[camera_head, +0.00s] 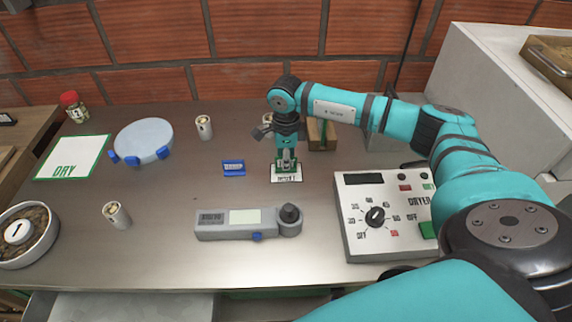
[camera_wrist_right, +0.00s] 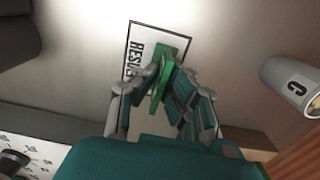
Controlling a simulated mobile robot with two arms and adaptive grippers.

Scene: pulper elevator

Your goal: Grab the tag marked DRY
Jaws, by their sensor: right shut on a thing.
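My right gripper (camera_head: 286,163) points down over a small white label (camera_head: 287,180), whose lettering in the right wrist view starts with "RESU" (camera_wrist_right: 136,62). Its fingers (camera_wrist_right: 165,80) are shut on a small green tag (camera_wrist_right: 158,88). The tag is at the label; whether it touches the surface I cannot tell. Its lettering is not readable. A blue tag (camera_head: 233,168) with a pale marking lies on the metal table just left of the gripper. A white card with a green border marked DRY (camera_head: 85,153) lies at the far left. My left gripper is not in view.
A dryer control box (camera_head: 375,190) stands to the right, a grey meter (camera_head: 228,236) in front. A blue-footed round dish (camera_head: 144,138), several small cups (camera_head: 204,127) and a red-capped jar (camera_head: 74,108) stand left. The brick wall (camera_head: 150,92) closes the back.

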